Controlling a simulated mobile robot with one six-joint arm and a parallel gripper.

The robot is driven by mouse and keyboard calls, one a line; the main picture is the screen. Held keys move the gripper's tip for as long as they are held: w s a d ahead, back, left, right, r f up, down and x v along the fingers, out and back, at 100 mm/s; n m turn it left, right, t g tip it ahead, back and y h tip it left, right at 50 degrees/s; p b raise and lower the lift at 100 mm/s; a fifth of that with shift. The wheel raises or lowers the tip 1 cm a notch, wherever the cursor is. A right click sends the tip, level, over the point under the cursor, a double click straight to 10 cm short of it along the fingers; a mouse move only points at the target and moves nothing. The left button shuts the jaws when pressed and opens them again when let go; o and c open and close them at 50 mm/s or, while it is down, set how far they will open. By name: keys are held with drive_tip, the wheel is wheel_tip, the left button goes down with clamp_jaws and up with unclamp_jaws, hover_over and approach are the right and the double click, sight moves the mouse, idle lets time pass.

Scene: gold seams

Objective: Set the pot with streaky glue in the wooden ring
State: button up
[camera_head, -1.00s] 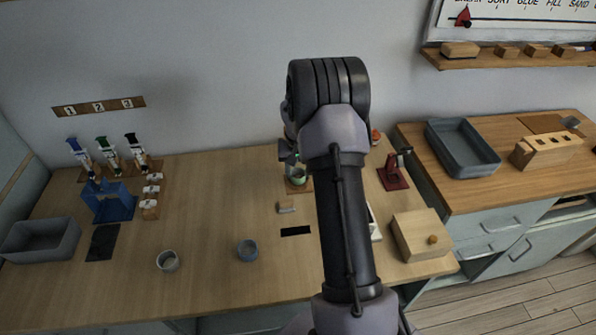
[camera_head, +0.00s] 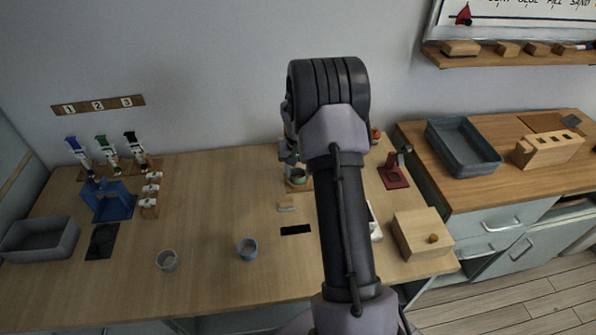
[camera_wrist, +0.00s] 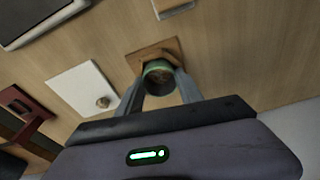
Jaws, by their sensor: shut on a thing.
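My gripper (camera_wrist: 160,78) is shut on a small round pot (camera_wrist: 158,68) with a green rim and a brown inside. The pot is at the wooden ring (camera_wrist: 150,50), a square wooden piece on the table. In the wrist view the pot overlaps the ring's middle; I cannot tell whether it is fully seated. In the head view the green pot (camera_head: 298,175) shows just above the wooden piece (camera_head: 298,187), partly hidden by my arm. The glue streaks are too small to make out.
A red stand (camera_head: 393,176) and a wooden box (camera_head: 421,235) are to the right.

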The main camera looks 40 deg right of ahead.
drive_tip(key=shift+f, duration=0.25)
idle(0.4)
drive_tip(key=o, duration=1.4)
drive_tip(key=shift+s+a+r+p, duration=0.15)
drive_tip(key=shift+r+p, duration=0.6)
drive_tip(key=shift+r, duration=0.55)
drive_tip(key=shift+s+a+r+p, duration=0.15)
drive_tip(key=shift+r+p, duration=0.6)
drive_tip(key=shift+r, duration=0.5)
drive_tip(key=shift+d, duration=0.1)
drive_tip(key=r+p, duration=0.1)
drive_tip(key=r, duration=0.4)
drive_tip(key=s+a+r+p, duration=0.1)
drive_tip(key=r+p, duration=0.1)
drive_tip(key=r, duration=0.4)
drive_tip(key=s+r+p, duration=0.1)
drive_tip(key=r+p, duration=0.1)
drive_tip(key=r, duration=0.4)
drive_tip(key=shift+a+r, duration=0.1)
drive_tip(key=shift+a, duration=0.25)
